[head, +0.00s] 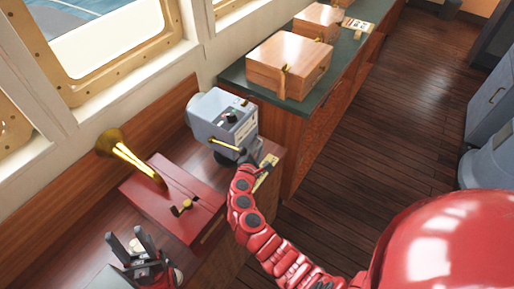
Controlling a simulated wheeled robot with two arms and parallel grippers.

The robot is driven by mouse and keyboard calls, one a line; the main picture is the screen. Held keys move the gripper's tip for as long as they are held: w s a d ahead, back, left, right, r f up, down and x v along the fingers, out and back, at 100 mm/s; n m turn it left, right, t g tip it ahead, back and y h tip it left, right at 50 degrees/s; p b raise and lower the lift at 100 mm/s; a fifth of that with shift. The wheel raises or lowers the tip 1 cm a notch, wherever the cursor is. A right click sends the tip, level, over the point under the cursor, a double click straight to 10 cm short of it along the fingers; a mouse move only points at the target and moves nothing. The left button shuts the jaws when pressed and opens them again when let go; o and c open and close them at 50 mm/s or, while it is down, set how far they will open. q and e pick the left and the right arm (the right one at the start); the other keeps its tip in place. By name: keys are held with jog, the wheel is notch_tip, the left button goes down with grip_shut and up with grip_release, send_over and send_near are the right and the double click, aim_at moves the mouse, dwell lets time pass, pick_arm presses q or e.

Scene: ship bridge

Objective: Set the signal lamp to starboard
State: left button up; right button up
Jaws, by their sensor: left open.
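The signal lamp (222,117) looks to be the grey box-shaped unit on the wooden counter under the windows. It has a dark knob, a small green spot and a brass lever (224,146) low on its near side. My right arm reaches up to the lamp's lower near side. The right gripper (238,157) is small and partly hidden there, close to the lever; I cannot tell whether it touches anything. My left gripper (142,243) is open and empty, with dark fingers, at the lower left, apart from the lamp.
A red box (173,204) with a brass horn (131,155) stands between my left gripper and the lamp. A small brass plate (266,171) lies at the counter edge. Wooden boxes (289,64) stand on the green-topped cabinet behind. The plank floor (400,110) to the right is clear.

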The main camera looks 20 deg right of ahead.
grip_shut()
jog(key=shift+f, duration=0.15)
dwell(1.0)
